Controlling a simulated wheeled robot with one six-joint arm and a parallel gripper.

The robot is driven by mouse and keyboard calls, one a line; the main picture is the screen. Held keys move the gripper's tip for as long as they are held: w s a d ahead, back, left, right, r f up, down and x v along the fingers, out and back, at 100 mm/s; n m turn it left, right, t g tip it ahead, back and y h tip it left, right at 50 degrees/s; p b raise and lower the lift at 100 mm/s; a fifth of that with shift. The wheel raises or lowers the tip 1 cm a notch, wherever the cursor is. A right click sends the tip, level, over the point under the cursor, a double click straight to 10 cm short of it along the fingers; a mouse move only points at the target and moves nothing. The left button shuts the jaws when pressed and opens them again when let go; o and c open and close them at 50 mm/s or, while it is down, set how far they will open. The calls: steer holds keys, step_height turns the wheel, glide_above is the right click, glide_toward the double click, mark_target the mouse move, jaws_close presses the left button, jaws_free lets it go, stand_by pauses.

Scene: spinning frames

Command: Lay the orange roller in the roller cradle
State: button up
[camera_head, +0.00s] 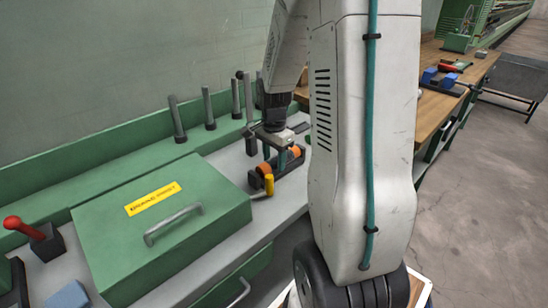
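The orange roller (264,168) lies low at the dark roller cradle (283,181) on the grey bench, left of my column. Its orange shows on both sides of my gripper's fingers. My gripper (275,158) points down over the roller, with its teal fingers at the roller's middle. The fingers hide part of the roller, so I cannot tell whether they grip it. I also cannot tell whether the roller rests fully in the cradle.
A green lidded box (165,225) fills the bench to the left. Several dark upright rods (209,108) stand along the back. A red-knobbed lever (40,238) is far left. My column blocks the right side.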

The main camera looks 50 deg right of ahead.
steer(key=shift+o, duration=1.4)
step_height(320, 180, up, 8)
steer(key=shift+f, duration=0.1)
